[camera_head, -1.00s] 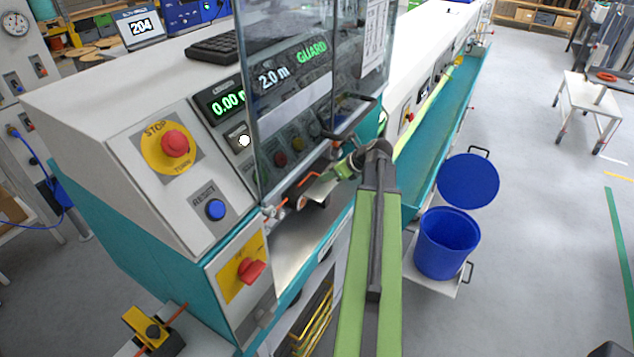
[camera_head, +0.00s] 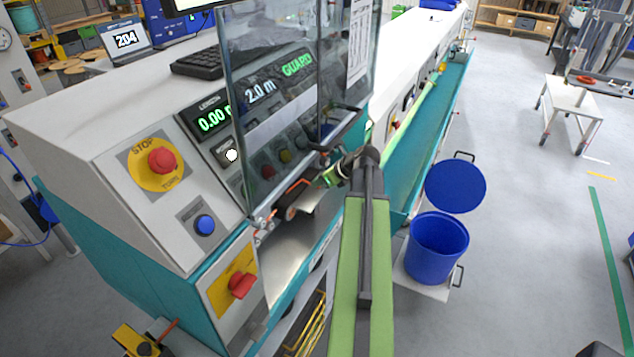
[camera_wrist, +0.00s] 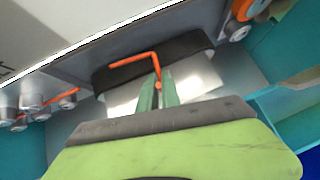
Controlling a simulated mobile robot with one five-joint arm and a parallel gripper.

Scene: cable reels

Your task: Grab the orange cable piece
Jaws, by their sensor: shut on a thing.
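The orange cable piece (camera_wrist: 134,60) is a short, bent length, seen in front of a dark block in the wrist view. One leg runs left from the bend; the other runs down between the green fingertips of my gripper (camera_wrist: 158,90). My gripper is shut on that lower leg. In the head view my gripper (camera_head: 329,179) is at the machine opening beneath the clear guard. The orange piece (camera_head: 297,187) shows just left of it there, small and partly hidden.
Another orange cable (camera_wrist: 66,95) runs among metal rollers at left in the wrist view. The clear guard (camera_head: 270,110) stands close above my gripper. A teal trough (camera_head: 440,115) runs back along the machine. A blue bin (camera_head: 437,249) stands to the right; floor beyond is open.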

